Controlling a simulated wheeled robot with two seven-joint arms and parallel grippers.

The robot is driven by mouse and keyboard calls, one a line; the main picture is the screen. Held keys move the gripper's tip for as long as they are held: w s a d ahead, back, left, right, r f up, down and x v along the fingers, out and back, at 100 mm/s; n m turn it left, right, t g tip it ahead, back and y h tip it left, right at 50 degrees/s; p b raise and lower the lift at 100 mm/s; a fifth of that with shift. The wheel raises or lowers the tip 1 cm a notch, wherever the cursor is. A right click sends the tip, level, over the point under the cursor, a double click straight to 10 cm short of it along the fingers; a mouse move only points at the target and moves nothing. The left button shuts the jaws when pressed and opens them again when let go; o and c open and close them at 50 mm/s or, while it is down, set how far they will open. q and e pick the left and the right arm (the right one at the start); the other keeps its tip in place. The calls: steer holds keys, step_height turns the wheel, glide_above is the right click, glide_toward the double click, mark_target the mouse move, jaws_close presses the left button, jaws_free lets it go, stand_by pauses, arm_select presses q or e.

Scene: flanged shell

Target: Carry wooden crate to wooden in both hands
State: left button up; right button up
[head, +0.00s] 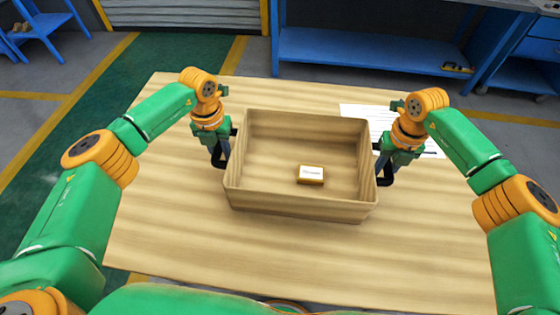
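The wooden crate (300,211) is open-topped and sits upright over the middle of the wooden table (280,258). A small box with a white labelled top (311,174) lies inside it, right of centre on the crate's floor. My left gripper (226,150) is at the crate's left wall, and my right gripper (381,166) is at its right wall. Their dark fingers are close against the walls and partly hidden, so I cannot tell whether they grip them. I cannot tell whether the crate's underside touches the table.
A white printed sheet (358,112) lies on the table behind the crate, partly hidden by my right arm. The tabletop is clear in front of the crate. A blue workbench (370,52) stands beyond the table, and a blue stool (42,28) is at the far left.

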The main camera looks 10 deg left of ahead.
arm_select(q)
steer(key=o, duration=0.3)
steer(key=shift+r, duration=0.1)
arm_select(e)
steer(key=o, duration=0.3)
steer(key=shift+r, duration=0.1)
arm_select(q)
steer(key=shift+o, duration=0.5)
steer(key=shift+s+r, duration=0.1)
steer(key=shift+s, duration=0.1)
arm_select(e)
steer(key=shift+o, duration=0.5)
steer(key=shift+s+r, duration=0.15)
steer(key=shift+s, duration=0.05)
arm_select(q)
step_height(320, 180, up, 12)
steer(key=shift+f, duration=0.25)
steer(key=shift+r, duration=0.25)
arm_select(e)
steer(key=shift+r, duration=0.15)
step_height(320, 180, up, 12)
steer(key=shift+f, duration=0.2)
